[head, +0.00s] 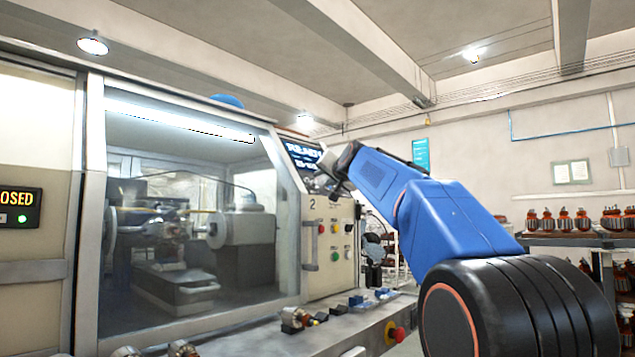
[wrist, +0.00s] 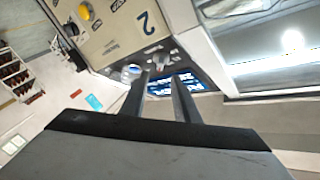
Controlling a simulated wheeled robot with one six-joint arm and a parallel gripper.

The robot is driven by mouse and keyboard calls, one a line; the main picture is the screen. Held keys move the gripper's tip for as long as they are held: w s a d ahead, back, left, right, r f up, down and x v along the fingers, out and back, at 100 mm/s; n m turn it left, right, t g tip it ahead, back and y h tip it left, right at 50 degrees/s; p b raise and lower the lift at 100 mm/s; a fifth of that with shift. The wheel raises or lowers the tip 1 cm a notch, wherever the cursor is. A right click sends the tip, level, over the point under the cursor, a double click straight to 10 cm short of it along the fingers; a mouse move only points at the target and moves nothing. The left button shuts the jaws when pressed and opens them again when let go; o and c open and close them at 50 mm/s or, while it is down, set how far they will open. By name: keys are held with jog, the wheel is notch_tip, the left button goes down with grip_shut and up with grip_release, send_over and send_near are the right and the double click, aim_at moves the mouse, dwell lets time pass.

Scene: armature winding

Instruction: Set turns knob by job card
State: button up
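The machine's control panel (head: 332,245), marked 2, stands right of the glazed winding enclosure. Its dark screen (head: 303,154) shows partly legible white text starting READ. In the wrist view the picture is turned over, and the blue lit screen (wrist: 178,84) shows behind the fingers. A round pale knob (wrist: 130,72) sits on the panel just left of the fingertips; its setting is not legible. My gripper (wrist: 161,76) is open, its two fingers apart with nothing seen between them, pointing at the panel top. In the head view my gripper (head: 328,178) is small beside the screen. No job card is readable.
Buttons and a red emergency stop (head: 396,335) line the panel and front ledge, with small parts (head: 295,318) on the ledge. A rack of armatures (head: 560,220) stands at the right. A CLOSED sign (head: 18,208) shows at the left.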

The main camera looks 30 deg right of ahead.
aim_at(316, 181)
jog(key=shift+w+d, duration=0.2)
jog(key=shift+w, duration=0.95)
jog(key=shift+w+d, duration=0.2)
jog(key=shift+w, duration=0.9)
jog(key=shift+w+d, duration=0.2)
jog(key=shift+w, duration=0.95)
grip_shut()
